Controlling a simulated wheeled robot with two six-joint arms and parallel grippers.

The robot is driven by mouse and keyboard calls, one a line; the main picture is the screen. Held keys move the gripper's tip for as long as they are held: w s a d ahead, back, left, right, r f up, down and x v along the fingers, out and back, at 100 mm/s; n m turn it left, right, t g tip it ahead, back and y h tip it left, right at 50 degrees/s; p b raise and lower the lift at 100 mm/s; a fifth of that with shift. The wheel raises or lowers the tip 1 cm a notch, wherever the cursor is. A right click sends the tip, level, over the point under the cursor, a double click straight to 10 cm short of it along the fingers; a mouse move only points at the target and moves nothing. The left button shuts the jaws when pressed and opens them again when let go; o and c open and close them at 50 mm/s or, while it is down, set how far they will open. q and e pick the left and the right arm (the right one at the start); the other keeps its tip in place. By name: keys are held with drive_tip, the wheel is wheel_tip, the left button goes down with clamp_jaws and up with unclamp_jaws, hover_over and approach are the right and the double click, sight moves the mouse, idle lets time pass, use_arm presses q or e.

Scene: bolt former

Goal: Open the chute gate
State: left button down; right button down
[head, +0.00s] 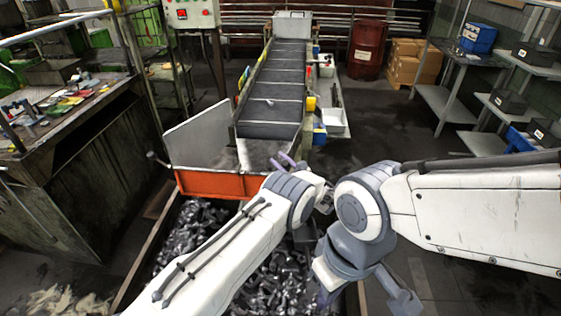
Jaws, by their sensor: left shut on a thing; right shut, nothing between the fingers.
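The chute gate (218,186) is an orange panel across the low front end of the chute (262,150), above a bin of dark metal pieces. My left gripper (286,161) has its purple fingers at the right end of the gate. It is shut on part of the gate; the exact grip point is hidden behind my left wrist. My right gripper (326,296) is low over the bin's right side, apart from the gate, shut and empty, and partly hidden by its own arm.
The bin (136,270) of metal pieces lies below the gate. A dark conveyor (275,90) runs back from the chute. A workbench (75,150) stands at left. A red barrel (366,50), boxes and shelves stand at the back right. Floor at right is clear.

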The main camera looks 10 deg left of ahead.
idle(0.8)
use_arm(q)
drive_tip(key=shift+w+r+m+g+h+b, duration=0.15)
drive_tip(key=shift+w+m+g+h+b, duration=0.2)
drive_tip(key=shift+w+m+g+b, duration=0.9)
drive_tip(key=shift+w+r+n+t+h+b, duration=0.15)
drive_tip(key=shift+w+h+b, duration=0.35)
drive_tip(key=shift+b, duration=1.6)
drive_tip(key=shift+w+r+m+g+h+b, duration=0.1)
drive_tip(key=shift+w+m+g+h+b, duration=0.15)
drive_tip(key=shift+w+m+g+b, duration=0.75)
drive_tip(key=shift+n+t+b, duration=0.3)
drive_tip(key=shift+n+b, duration=0.1)
drive_tip(key=shift+b, duration=0.25)
drive_tip(key=c, duration=0.6)
unclamp_jaws()
drive_tip(key=b+v, duration=0.3)
drive_tip(key=v, duration=0.7)
drive_tip(key=shift+s+d+r, duration=0.15)
